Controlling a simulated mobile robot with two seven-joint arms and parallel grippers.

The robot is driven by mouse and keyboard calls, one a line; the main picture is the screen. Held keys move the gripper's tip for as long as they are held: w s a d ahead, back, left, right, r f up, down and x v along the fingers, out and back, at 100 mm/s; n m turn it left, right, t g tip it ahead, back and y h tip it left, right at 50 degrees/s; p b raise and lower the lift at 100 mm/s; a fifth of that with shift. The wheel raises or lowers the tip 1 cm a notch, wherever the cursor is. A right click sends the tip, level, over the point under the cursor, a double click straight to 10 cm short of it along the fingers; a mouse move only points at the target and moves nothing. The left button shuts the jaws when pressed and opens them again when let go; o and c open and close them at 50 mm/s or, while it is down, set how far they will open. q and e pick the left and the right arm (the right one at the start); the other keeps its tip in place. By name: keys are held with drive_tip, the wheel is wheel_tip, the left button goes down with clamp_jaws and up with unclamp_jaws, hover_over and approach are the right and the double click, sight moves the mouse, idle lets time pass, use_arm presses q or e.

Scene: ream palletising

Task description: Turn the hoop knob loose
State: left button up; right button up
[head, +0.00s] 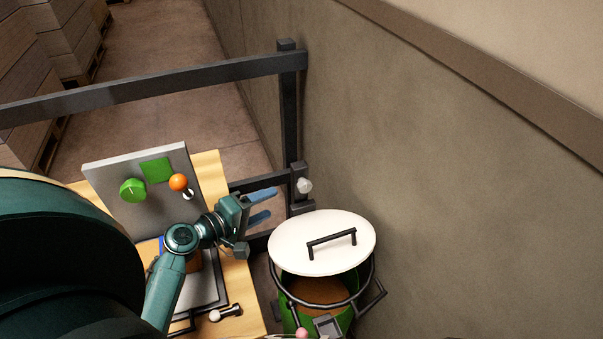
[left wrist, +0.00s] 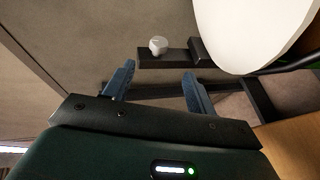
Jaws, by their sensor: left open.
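A pale round knob (head: 305,186) stands on a short dark bracket beside the rail post, just behind the white lid. It also shows in the left wrist view (left wrist: 158,45), ahead of the blue fingers and nearly centred between them. My left gripper (head: 272,204) is open and empty, its fingers pointing right towards the knob with a gap between. The fingers also show in the left wrist view (left wrist: 159,72). A dark hoop (head: 373,279) runs around the green drum (head: 290,320) below the white lid (head: 300,255).
A dark rail (head: 150,89) and post (head: 289,110) stand behind the knob. A wall (head: 450,180) closes off the right side. A wooden table (head: 238,290) at left carries a grey panel (head: 115,165) with a green knob (head: 132,190) and an orange ball (head: 178,182).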

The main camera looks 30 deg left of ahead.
sight(300, 189)
use_arm(q)
drive_tip(key=x, duration=0.3)
drive_tip(key=p+x, duration=0.1)
drive_tip(key=x, duration=0.7)
drive_tip(key=shift+w+d+r+p, duration=0.15)
drive_tip(key=shift+w+r+p, duration=0.05)
drive_tip(key=shift+w+p, duration=0.1)
drive_tip(key=shift+x, duration=0.8)
drive_tip(key=shift+f, duration=0.1)
use_arm(e)
drive_tip(key=shift+s+d, duration=0.2)
drive_tip(key=shift+s, duration=0.25)
use_arm(q)
drive_tip(key=shift+c, duration=0.6)
